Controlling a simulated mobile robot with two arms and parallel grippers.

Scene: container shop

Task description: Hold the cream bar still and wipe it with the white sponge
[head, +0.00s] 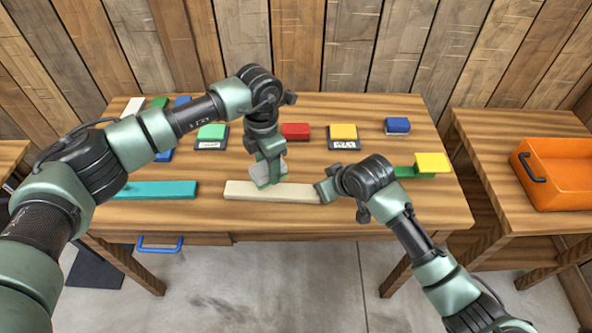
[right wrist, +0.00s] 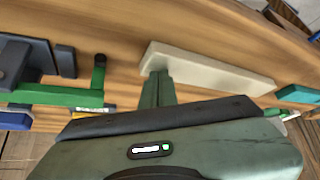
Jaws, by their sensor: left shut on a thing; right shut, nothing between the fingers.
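The cream bar (head: 285,192) lies flat along the table's front part, and it also shows in the right wrist view (right wrist: 215,72). My left gripper (head: 268,172) points down, shut on the white sponge (head: 264,181), at the left-middle part of the bar. The sponge is partly hidden by the fingers, and I cannot tell whether it touches the bar. My right gripper (head: 326,190) is shut and empty at the bar's right end. In the right wrist view its fingers (right wrist: 158,82) meet the bar's end or stop just short of it.
A teal bar (head: 157,190) lies to the left on the wooden table (head: 350,221). Red (head: 295,131), yellow (head: 343,131), blue (head: 397,125) and green (head: 212,131) blocks stand behind. A yellow block on a green piece (head: 432,162) is at right. An orange crate (head: 562,195) stands on a side table.

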